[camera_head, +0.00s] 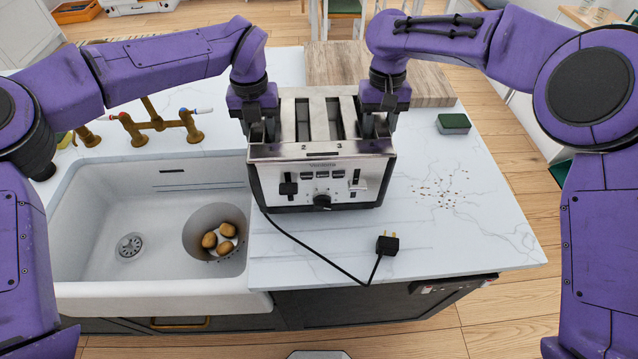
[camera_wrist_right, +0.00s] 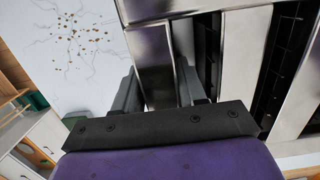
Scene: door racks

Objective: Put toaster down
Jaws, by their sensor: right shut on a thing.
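The silver and black toaster (camera_head: 320,172) is upright at the sink's right edge, over the white counter. I cannot tell whether it touches the counter. Its black cord trails forward to a plug (camera_head: 387,245) on the counter. My right gripper (camera_head: 376,126) is shut on the toaster's right top wall. In the right wrist view my gripper's fingers (camera_wrist_right: 158,92) lie on both sides of the metal wall (camera_wrist_right: 152,65), one in the slot. My left gripper (camera_head: 262,130) is at the toaster's left top edge; its grip is not clear.
The white sink (camera_head: 95,225) on the left holds a bowl (camera_head: 192,228) with potatoes. A brass faucet (camera_head: 158,124) stands behind it. A wooden board (camera_head: 430,85) lies behind the toaster.

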